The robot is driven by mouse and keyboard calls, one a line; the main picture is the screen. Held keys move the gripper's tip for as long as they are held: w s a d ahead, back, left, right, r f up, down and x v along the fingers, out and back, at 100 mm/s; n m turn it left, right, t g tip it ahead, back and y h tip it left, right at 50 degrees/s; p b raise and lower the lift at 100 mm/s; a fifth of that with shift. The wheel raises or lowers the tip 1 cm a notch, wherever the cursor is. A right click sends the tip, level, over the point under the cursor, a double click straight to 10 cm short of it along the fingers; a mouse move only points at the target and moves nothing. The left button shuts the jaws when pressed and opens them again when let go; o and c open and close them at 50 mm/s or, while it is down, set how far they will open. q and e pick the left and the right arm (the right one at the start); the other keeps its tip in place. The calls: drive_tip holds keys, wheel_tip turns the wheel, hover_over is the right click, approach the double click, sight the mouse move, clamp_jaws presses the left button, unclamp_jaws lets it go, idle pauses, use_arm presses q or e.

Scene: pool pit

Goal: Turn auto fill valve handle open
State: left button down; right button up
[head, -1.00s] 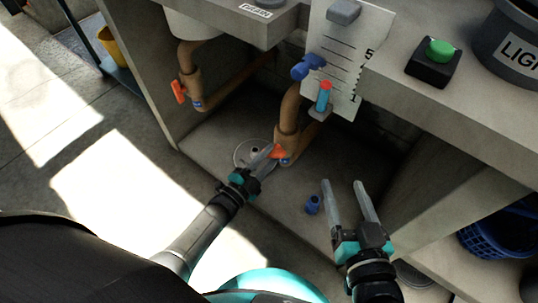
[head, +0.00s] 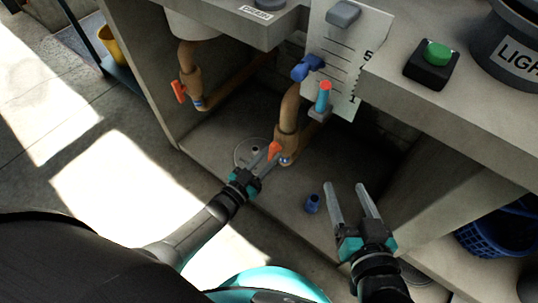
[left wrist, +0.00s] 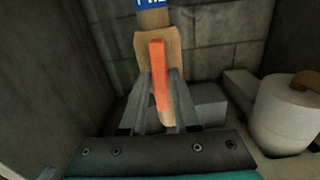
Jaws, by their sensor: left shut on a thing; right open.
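The auto fill valve is a tan pipe fitting (head: 287,140) at the middle of the recess in the head view, with an orange handle (head: 273,149). The handle stands nearly upright there. In the left wrist view the handle (left wrist: 158,75) runs along the tan valve body, below a partly cut-off blue label (left wrist: 152,4). My left gripper (head: 268,157) is shut on the handle, with one finger on each side. My right gripper (head: 346,187) is open and empty, over the recess floor to the right.
A second orange-handled valve (head: 178,91) is on the pipe at left. A blue handle (head: 307,67) and a white scale board (head: 335,60) are above. A small blue cap (head: 312,204) lies near my right gripper. The counter (head: 450,110) overhangs at right.

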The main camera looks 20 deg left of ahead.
use_arm(q)
drive_tip(key=shift+n, duration=0.4)
drive_tip(key=c, duration=0.6)
unclamp_jaws()
drive_tip(key=shift+c, duration=0.2)
use_arm(e)
drive_tip(key=shift+f, duration=0.1)
use_arm(q)
drive_tip(key=shift+s, duration=0.1)
drive_tip(key=shift+s+a, duration=0.2)
drive_tip(key=shift+s, duration=0.35)
drive_tip(key=p+v, duration=0.3)
drive_tip(key=v, duration=1.1)
use_arm(e)
drive_tip(key=s+d+f+g+h, duration=0.1)
drive_tip(key=s+d+g+h, duration=0.2)
drive_tip(key=d+g, duration=0.3)
drive_tip(key=shift+d, duration=0.3)
use_arm(q)
drive_tip(key=shift+w, duration=0.15)
use_arm(e)
drive_tip(key=shift+f, duration=0.1)
